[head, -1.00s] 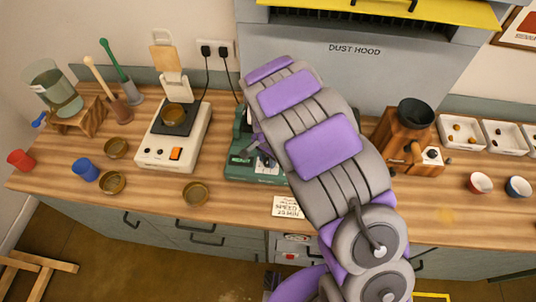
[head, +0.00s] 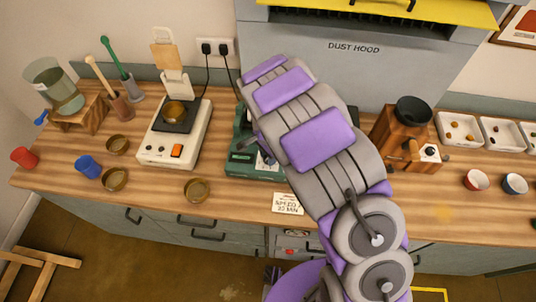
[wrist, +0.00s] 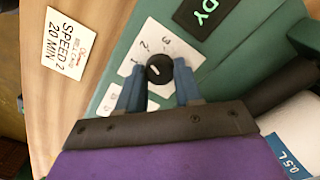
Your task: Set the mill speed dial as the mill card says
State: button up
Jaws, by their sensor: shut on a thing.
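The mill card (wrist: 68,50) lies at the upper left of the wrist view and reads "SPEED 2, 20 MIN". It also shows in the head view (head: 288,203), near the front edge of the table. The black speed dial (wrist: 159,69) sits on a white scale plate (wrist: 183,52) on the green mill (wrist: 122,60). The figures 2 and 3 show above it; which figure its white mark meets, I cannot tell. My gripper (wrist: 158,87) is shut on the dial, one blue finger on each side. In the head view my arm hides the dial and much of the mill (head: 245,167).
A scale (head: 155,150) with a bowl stands left of the mill. Several brown bowls and a blue cup (head: 88,167) are further left. A wooden grinder (head: 400,150) stands to the right. In the wrist view a container marked 0.5 L (wrist: 290,145) is at lower right.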

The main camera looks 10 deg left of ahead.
jog(key=o, duration=1)
jog(key=shift+a+f, duration=0.1)
jog(key=shift+a, duration=0.05)
jog(key=shift+o, duration=0.2)
jog(key=shift+w+r, duration=0.1)
jog(key=shift+r, duration=0.5)
notch_tip(320, 180, up, 16)
jog(key=p, duration=0.1)
jog(key=shift+r, duration=0.1)
